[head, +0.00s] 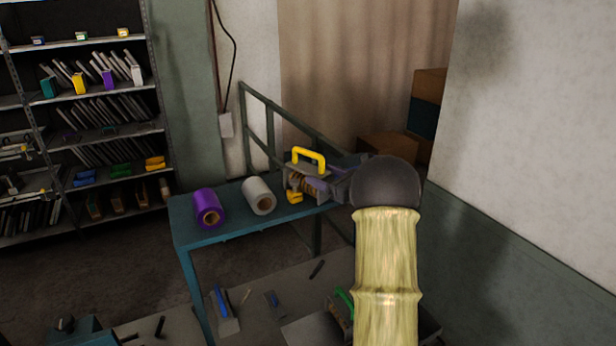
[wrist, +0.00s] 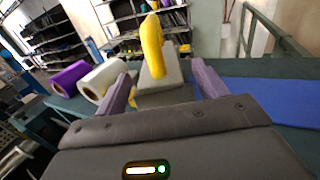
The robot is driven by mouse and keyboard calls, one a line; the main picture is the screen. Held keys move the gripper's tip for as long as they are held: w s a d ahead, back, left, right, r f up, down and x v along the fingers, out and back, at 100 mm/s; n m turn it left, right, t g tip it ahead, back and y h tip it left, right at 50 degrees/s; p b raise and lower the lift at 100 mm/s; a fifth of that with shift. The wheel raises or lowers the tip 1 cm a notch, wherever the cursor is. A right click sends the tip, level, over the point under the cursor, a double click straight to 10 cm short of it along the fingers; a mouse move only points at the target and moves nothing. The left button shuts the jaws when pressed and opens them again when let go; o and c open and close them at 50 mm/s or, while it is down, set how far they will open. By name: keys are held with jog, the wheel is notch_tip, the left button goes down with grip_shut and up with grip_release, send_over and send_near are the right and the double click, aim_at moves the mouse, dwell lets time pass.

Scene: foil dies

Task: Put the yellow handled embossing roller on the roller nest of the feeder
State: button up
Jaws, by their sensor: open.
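The yellow handle (head: 308,155) of the embossing roller stands up from a grey block on the blue table's right part. It also shows in the wrist view (wrist: 152,45), rising from the grey block (wrist: 165,92). My gripper (wrist: 162,74) is open, with its two purple-grey fingers on either side of that block. I cannot tell whether they touch it. In the head view my gripper (head: 318,180) reaches in from the right and hides part of the block. Brown ribbed parts and a yellow piece (head: 294,197) show below the handle. I cannot clearly separate the feeder or its nest there.
A purple foil roll (head: 208,208) and a white roll (head: 259,196) lie on the table (head: 183,215) to the left. A green rail (head: 290,117) runs behind. Full shelves (head: 85,125) stand at the left. Tools lie on the lower level. A wall (head: 530,130) is at right.

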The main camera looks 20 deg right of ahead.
aim_at(314, 170)
jog(key=x, duration=0.1)
jog(key=p+x, duration=0.2)
jog(key=shift+w+a+r, duration=0.1)
jog(key=shift+w+r, duration=0.1)
jog(key=shift+r, duration=0.1)
jog(key=shift+w+f, duration=0.15)
jog(key=shift+w, duration=0.15)
jog(key=shift+s, duration=0.1)
jog(key=c, duration=1.3)
grip_shut()
jog(key=shift+r, duration=0.2)
notch_tip(314, 170, up, 10)
jog(key=b, duration=0.3)
jog(key=shift+a, duration=0.1)
